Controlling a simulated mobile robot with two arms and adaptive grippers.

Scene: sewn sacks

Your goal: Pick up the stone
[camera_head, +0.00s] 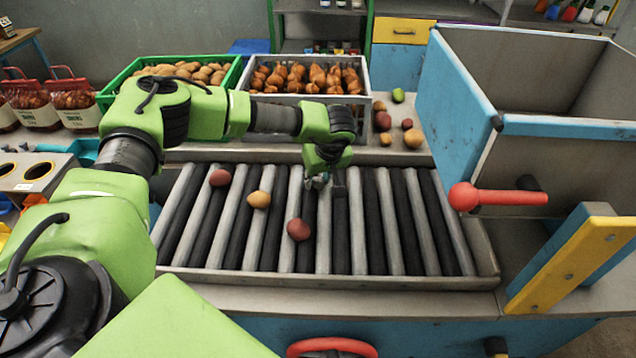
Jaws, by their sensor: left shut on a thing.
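My left gripper (318,182) is over the far middle part of the roller conveyor (390,282), pointing down. It is shut on a small grey thing, the stone, which is mostly hidden by the fingers. I cannot tell whether it touches the rollers. No other stone shows on the rollers. My right gripper is not in view.
A green crate (112,92) and a grey crate (362,104) stand behind. A blue-sided hopper (452,95) rises at right. The right rollers are clear.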

